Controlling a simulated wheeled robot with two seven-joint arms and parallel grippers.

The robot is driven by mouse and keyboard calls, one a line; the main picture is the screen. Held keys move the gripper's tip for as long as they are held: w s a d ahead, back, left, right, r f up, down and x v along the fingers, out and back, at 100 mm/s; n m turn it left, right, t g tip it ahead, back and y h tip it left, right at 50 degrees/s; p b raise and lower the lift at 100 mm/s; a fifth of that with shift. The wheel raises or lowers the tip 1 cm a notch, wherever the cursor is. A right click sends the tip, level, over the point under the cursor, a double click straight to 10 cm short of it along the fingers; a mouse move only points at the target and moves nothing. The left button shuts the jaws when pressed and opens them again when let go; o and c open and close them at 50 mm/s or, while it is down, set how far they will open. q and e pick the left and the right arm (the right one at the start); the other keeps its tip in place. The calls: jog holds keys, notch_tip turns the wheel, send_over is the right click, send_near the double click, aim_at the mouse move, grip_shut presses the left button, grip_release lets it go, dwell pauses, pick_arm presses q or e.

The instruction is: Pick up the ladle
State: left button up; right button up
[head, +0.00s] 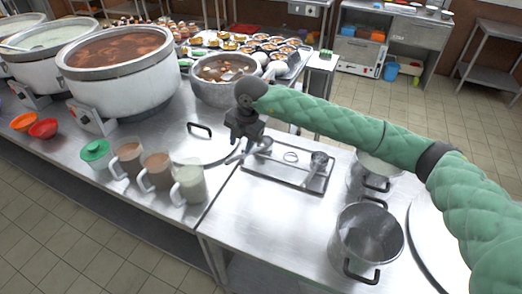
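A metal tray (287,178) lies on the steel counter in the middle of the head view. One ladle (319,160) rests at its right side, with its round bowl toward the back and its handle toward the front. Another ladle-like utensil (262,146) lies at the tray's left side, partly hidden by my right gripper. My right gripper (244,142) points down above the tray's back left corner. Its dark fingers look spread, with nothing seen between them. My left gripper is not in view.
Large stockpots (123,82) stand at the back left, with a smaller soup pot (222,92) right of them. Several mugs (157,171) stand at the front left. An empty pot (367,243) stands at the front right. The counter before the tray is clear.

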aim_at(244, 155)
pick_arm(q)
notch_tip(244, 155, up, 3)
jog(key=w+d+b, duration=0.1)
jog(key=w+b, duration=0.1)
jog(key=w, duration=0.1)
pick_arm(e)
jog(key=f, duration=0.1)
jog(key=w+f+p, duration=0.1)
jog(key=f, duration=0.1)
jog(key=w+d+f, duration=0.1)
jog(key=shift+f+p, duration=0.65)
jog(key=shift+p, duration=0.1)
jog(key=f, duration=0.1)
jog(key=f+p, duration=0.2)
jog(key=shift+w+a, duration=0.25)
jog(key=shift+a, duration=0.05)
jog(key=shift+a+f+p, duration=0.1)
jog(key=shift+f+p, duration=0.3)
jog(key=shift+f, duration=0.4)
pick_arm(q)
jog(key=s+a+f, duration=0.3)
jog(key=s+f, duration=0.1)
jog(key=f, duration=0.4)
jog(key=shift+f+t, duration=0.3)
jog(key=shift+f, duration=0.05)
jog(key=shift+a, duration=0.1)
pick_arm(e)
jog(key=shift+c, duration=0.2)
grip_shut()
